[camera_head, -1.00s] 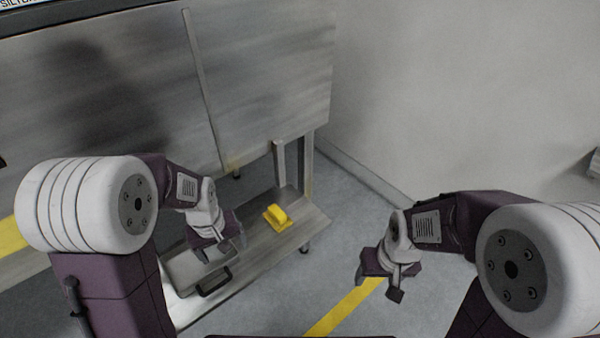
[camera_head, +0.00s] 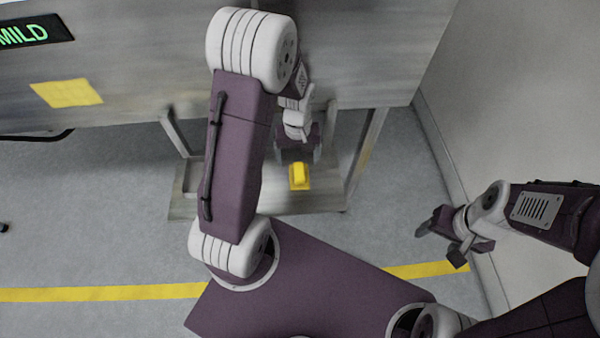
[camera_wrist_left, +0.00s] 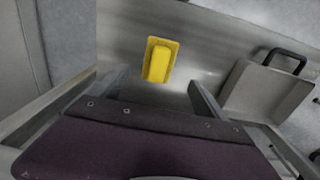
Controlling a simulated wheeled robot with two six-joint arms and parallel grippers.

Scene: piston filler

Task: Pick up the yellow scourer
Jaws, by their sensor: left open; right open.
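The yellow scourer (camera_head: 299,176) lies on a low metal shelf (camera_head: 240,205) under the machine. It has a raised yellow grip on a flat base. My left gripper (camera_head: 297,152) is open, just above and behind the scourer in the head view. In the left wrist view the scourer (camera_wrist_left: 159,61) sits ahead of the two spread fingers (camera_wrist_left: 152,88), roughly midway between them and apart from both. My right gripper (camera_head: 450,247) is open and empty, off to the right near the wall.
A metal case or lid with a dark handle (camera_wrist_left: 284,58) lies on the shelf beside the scourer in the left wrist view. A shelf leg (camera_head: 366,150) stands to the right of the scourer. The metal machine front (camera_head: 150,60) overhangs the shelf. The wall (camera_head: 510,110) bounds the right.

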